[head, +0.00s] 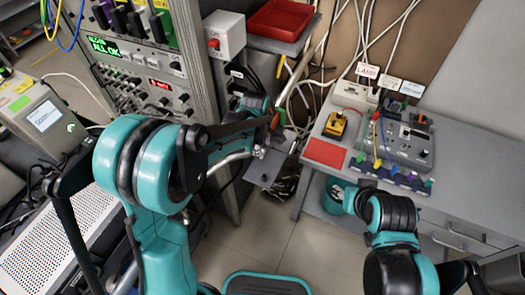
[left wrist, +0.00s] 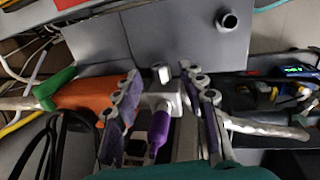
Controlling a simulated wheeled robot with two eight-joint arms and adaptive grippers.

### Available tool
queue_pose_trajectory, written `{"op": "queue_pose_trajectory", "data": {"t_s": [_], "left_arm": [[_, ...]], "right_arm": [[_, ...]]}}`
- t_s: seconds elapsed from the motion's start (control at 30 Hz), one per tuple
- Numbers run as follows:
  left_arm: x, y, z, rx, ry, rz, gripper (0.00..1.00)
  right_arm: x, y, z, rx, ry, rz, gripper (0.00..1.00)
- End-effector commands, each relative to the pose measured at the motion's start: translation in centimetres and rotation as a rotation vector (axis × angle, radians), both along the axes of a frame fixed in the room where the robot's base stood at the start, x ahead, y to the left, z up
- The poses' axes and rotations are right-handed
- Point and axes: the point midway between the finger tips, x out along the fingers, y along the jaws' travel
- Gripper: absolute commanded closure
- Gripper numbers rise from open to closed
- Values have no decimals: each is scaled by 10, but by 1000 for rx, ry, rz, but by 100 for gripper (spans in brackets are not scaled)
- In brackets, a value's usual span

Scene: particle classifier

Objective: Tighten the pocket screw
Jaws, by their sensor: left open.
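My left gripper (head: 262,148) is beside the rack in the head view, over a grey metal plate (head: 268,173). In the left wrist view my left gripper (left wrist: 160,88) is open, with a purple-padded finger on each side. Between the fingers are a small grey block with a pale knob (left wrist: 162,73) and a purple handle-like piece (left wrist: 157,132). The grey plate (left wrist: 110,42) lies beyond the fingertips, with a short hollow metal cylinder (left wrist: 228,20) standing on it. I cannot tell which part is the pocket screw. My right gripper is out of view.
A tall instrument rack (head: 150,75) stands left of the plate. A grey bench (head: 462,165) with a red mat (head: 324,152) and a control box (head: 405,140) is to the right. An orange piece with a green end (left wrist: 85,93) and cables lie close to my left gripper.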

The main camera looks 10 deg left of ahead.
Motion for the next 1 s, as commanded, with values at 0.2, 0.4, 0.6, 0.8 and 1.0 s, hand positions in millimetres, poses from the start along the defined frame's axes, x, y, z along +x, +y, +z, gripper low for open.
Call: {"op": "queue_pose_trajectory", "data": {"t_s": [0.2, 0.4, 0.6, 0.8, 1.0], "left_arm": [[3, -1, -17, 0, 1, 0, 59], [3, -1, -17, 0, 1, 1, 59], [3, -1, -17, 0, 1, 1, 98], [3, -1, -17, 0, 2, 1, 100], [3, -1, -17, 1, 5, 1, 100]], "right_arm": [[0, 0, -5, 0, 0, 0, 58], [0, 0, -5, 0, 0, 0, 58], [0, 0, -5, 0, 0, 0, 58], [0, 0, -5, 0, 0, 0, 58], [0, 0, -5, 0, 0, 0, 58]]}}
